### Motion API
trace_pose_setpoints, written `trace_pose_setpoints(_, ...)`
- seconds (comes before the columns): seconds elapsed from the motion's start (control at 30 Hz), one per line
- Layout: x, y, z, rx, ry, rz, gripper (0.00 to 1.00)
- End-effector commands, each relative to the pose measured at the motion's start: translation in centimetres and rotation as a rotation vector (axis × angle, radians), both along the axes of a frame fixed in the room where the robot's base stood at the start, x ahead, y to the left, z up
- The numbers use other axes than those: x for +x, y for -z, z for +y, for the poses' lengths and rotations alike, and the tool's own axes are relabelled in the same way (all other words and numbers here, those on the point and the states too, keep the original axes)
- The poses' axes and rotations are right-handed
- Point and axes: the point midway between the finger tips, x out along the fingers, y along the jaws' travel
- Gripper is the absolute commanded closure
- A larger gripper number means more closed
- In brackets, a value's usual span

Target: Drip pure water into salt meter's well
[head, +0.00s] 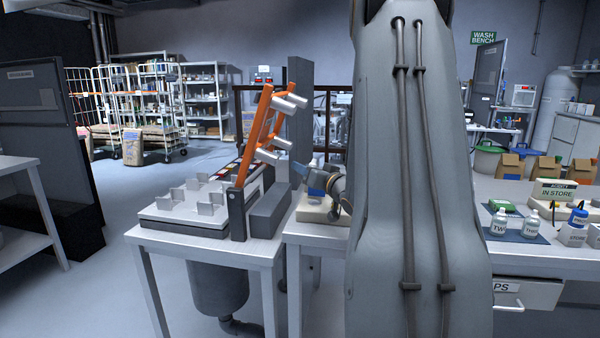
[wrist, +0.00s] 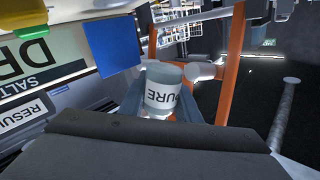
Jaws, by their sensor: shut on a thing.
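My gripper (wrist: 160,100) is shut on a small pale grey container labelled PURE (wrist: 163,92). The lettering reads sideways in the wrist view, with the container between the two blue-grey fingers. In the head view my gripper (head: 322,188) is partly hidden by my arm, above a low cream-coloured device (head: 312,212) on the bench. I cannot make out the container there. In the wrist view a pale panel with SALT lettering (wrist: 35,65) is at the left, beside a plain blue square (wrist: 113,47). No meter well is clearly visible, and I see no drop.
An orange frame with white rollers (head: 262,125) stands just left of my gripper; it also shows in the wrist view (wrist: 236,60). A grey block (head: 270,211) lies beside it. Labelled bottles (head: 500,222) stand on a blue mat at the right. The left bench's front edge is clear.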

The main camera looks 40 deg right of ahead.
Motion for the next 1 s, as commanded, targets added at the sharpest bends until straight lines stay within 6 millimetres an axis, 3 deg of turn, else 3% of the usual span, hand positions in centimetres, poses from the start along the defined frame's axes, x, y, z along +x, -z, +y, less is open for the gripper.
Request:
trace_pose_setpoints(0.5, -0.4, -0.2, -0.1, 0.008, 0.002, 0.002, 0.92)
trace_pose_setpoints(1.0, -0.2, 0.4, 1.4, 0.448, 0.002, -0.056, 0.92)
